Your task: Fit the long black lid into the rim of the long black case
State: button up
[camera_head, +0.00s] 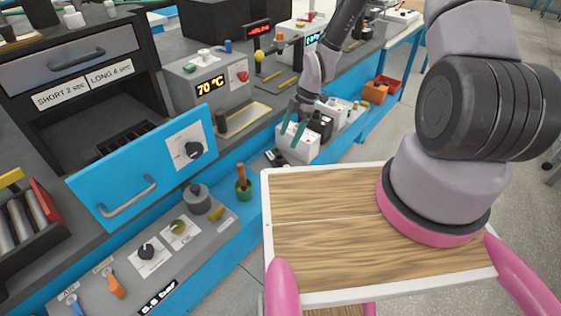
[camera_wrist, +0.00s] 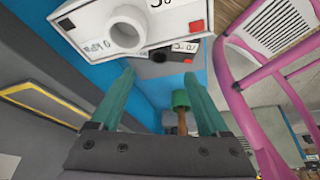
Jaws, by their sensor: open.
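My gripper (camera_head: 291,132) is over the bench beside a row of white and black boxes. In the wrist view its two teal fingers are spread with nothing between them (camera_wrist: 158,78). A dark slotted piece (camera_head: 128,140) sits inside the open machine at left in the head view; I cannot tell whether it is the long black case. I cannot make out the long black lid for sure in either view.
A white gauge box (camera_wrist: 130,28) is close ahead of my fingers. A green-and-brown handled tool (camera_head: 242,183) stands on the blue ledge. The blue machine door (camera_head: 110,190) hangs open. A grey control box (camera_head: 208,82) reads 70 °C.

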jog(key=x, duration=0.8)
jog(key=shift+f, duration=0.25)
grip_shut()
